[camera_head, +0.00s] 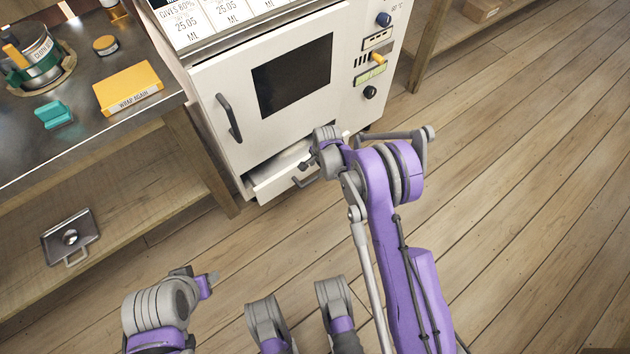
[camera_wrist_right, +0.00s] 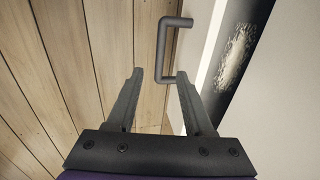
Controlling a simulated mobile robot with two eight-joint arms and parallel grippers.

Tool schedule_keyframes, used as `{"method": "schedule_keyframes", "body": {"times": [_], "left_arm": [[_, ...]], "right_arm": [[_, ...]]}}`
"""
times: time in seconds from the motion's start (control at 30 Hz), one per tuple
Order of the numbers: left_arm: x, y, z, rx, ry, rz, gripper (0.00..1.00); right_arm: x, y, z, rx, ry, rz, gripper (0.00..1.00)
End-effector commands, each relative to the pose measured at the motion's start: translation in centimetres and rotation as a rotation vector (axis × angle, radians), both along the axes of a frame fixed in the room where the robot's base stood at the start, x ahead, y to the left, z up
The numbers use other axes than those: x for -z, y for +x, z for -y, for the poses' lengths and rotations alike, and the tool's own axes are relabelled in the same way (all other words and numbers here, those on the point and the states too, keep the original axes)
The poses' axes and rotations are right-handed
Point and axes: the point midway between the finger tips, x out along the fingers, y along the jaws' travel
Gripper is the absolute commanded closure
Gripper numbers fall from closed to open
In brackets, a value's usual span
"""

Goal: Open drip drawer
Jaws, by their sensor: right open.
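The drip drawer (camera_head: 284,182) is the low white drawer at the foot of the white cabinet (camera_head: 215,90). It stands a little out, with a gap above its front. Its dark bar handle (camera_head: 305,181) also shows in the right wrist view (camera_wrist_right: 163,50). My right gripper (camera_head: 305,166) is at the drawer, partly hidden by its own wrist. In the right wrist view its two fingers (camera_wrist_right: 159,78) are apart, with the lower part of the handle between their tips. My left gripper (camera_head: 208,281) shows small and side-on at the lower left, away from the drawer; its jaws are unclear.
The cabinet door has a dark window (camera_head: 292,76) and its own handle (camera_head: 229,118) above the drawer. The wooden floor (camera_head: 530,200) is clear in front and right.

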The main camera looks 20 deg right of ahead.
Motion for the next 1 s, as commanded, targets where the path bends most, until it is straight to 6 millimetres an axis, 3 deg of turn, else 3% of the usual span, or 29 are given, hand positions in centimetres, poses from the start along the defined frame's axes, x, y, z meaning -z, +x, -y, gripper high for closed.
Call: {"method": "schedule_keyframes", "body": {"times": [0.5,0.7,0.97,1.0], "left_arm": [[1.9,0.4,0.0,0.0,0.0,0.0,0.48],[2.1,0.4,0.0,0.0,0.0,0.0,0.48],[2.0,0.4,0.0,0.0,0.0,0.0,0.48],[2.0,0.4,0.0,0.0,0.0,0.0,0.48]], "right_arm": [[8.6,1.6,-0.6,-0.003,0.0,0.001,0.48],[9.9,1.9,-0.7,-0.003,0.0,0.001,0.48],[10.0,1.9,-0.7,-0.003,-0.001,0.0,0.48],[10.0,1.9,-0.7,-0.003,0.0,0.001,0.52]]}}
